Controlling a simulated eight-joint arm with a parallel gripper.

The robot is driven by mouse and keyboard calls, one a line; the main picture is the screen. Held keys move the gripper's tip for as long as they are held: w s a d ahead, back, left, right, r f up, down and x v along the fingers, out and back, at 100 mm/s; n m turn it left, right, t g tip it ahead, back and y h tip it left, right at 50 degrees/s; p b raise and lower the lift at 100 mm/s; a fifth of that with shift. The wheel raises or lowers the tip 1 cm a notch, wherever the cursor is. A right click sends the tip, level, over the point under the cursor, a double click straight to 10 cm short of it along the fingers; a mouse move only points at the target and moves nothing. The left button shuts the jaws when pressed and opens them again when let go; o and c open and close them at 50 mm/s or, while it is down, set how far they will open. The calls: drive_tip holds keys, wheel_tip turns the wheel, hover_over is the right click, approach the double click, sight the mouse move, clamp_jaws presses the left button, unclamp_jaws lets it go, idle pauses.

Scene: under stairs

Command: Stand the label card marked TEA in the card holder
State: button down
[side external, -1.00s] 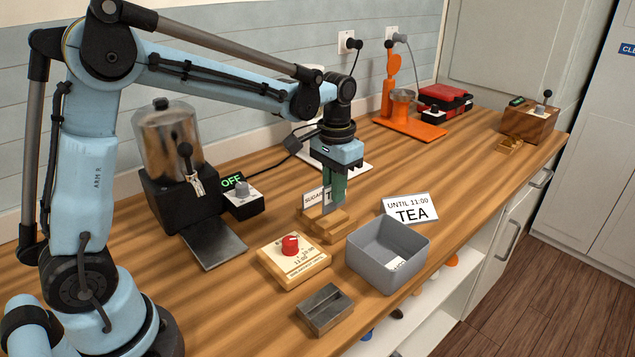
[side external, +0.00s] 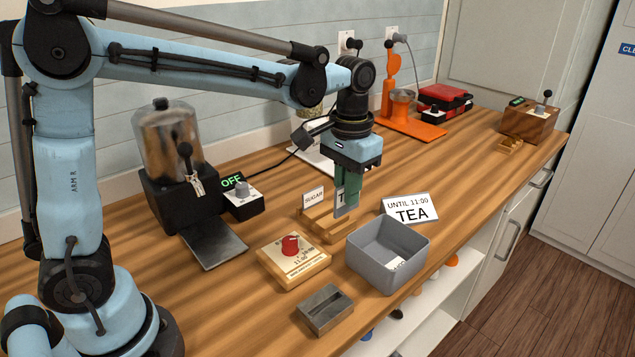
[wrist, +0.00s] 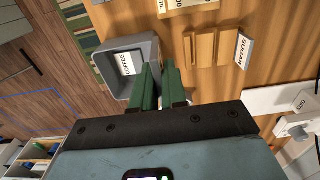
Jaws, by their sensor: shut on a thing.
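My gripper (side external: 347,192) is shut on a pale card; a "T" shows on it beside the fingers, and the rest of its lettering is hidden. The held card (side external: 340,203) is upright above the right end of the wooden card holder (side external: 322,223); I cannot tell if they touch. The holder also shows in the wrist view (wrist: 204,50), to the right of my fingers (wrist: 160,78). A SUGAR card (side external: 313,197) stands at the holder's far left part; it shows in the wrist view (wrist: 243,49) too.
A grey bin (side external: 408,252) with a COFFEE card (wrist: 131,62) inside is close by. A sign (side external: 410,212) reads "UNTIL 11:00 TEA". A wooden board with a red knob (side external: 290,244) and a slotted metal block (side external: 325,308) stand nearer. Bare counter lies behind the sign.

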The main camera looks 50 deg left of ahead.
drive_tip(key=shift+s+d+f, duration=1.2)
drive_tip(key=shift+s+f, duration=0.15)
drive_tip(key=shift+s, duration=0.55)
drive_tip(key=shift+s+d+f, duration=1.25)
drive_tip(key=shift+s+f, duration=0.15)
drive_tip(key=shift+s, duration=0.5)
drive_tip(key=shift+s+d+f, duration=1.2)
drive_tip(key=shift+s+f, duration=0.15)
drive_tip(key=shift+s, duration=0.55)
drive_tip(key=shift+f, duration=1.45)
drive_tip(key=c, duration=0.6)
unclamp_jaws()
drive_tip(key=shift+r, duration=0.1)
drive_tip(key=shift+r, duration=2.95)
